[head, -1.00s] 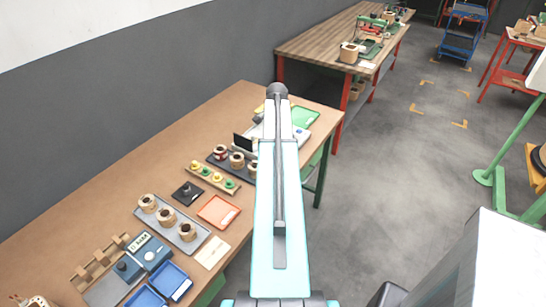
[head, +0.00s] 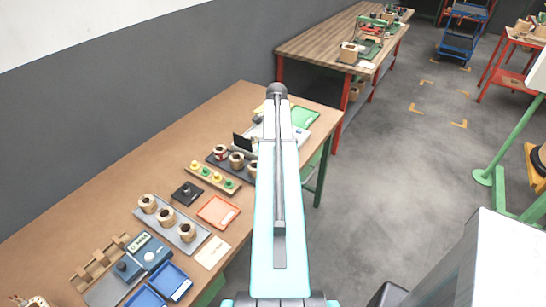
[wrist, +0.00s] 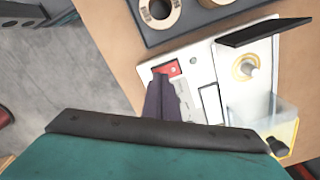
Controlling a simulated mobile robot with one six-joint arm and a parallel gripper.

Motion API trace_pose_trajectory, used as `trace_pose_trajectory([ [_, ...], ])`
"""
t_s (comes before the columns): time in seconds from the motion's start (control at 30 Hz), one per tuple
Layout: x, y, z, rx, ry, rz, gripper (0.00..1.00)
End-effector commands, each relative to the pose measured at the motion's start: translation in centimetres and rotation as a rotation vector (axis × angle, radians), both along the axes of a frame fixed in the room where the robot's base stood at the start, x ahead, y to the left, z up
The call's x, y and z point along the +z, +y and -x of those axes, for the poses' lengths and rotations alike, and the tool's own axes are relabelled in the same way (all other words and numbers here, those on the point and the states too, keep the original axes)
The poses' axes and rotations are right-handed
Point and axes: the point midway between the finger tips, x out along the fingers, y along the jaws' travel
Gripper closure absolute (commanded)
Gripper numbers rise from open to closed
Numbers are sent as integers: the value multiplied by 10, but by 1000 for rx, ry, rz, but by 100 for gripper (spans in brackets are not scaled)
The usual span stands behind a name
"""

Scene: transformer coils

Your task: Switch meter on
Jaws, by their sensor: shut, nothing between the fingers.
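In the wrist view a flat white unit (wrist: 203,62) lies on the brown bench, with a small red part (wrist: 174,68) at its left end. My gripper (wrist: 161,85) shows as dark, closed fingers with nothing held. Its tips are over the left end of this unit, beside the red part; I cannot tell whether they touch it. In the head view my arm hides the gripper and most of the white unit (head: 301,134). A blue instrument with a small display (head: 143,241) and a knob stands at the near end of the bench. I cannot tell whether the display is lit.
Beside the white unit in the wrist view are a raised black panel (wrist: 265,32), a clear cover (wrist: 262,112) and a dark tray (wrist: 195,18) with coils. In the head view a coil tray (head: 197,237), an orange tray (head: 219,212) and blue trays (head: 171,279) crowd the bench.

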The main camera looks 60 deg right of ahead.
Motion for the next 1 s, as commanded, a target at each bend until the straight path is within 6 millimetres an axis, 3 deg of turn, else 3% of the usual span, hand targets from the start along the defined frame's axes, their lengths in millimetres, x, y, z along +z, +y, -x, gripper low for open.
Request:
trace_pose_trajectory([
  [1.0,-8,0,0,1,0,0,100],
])
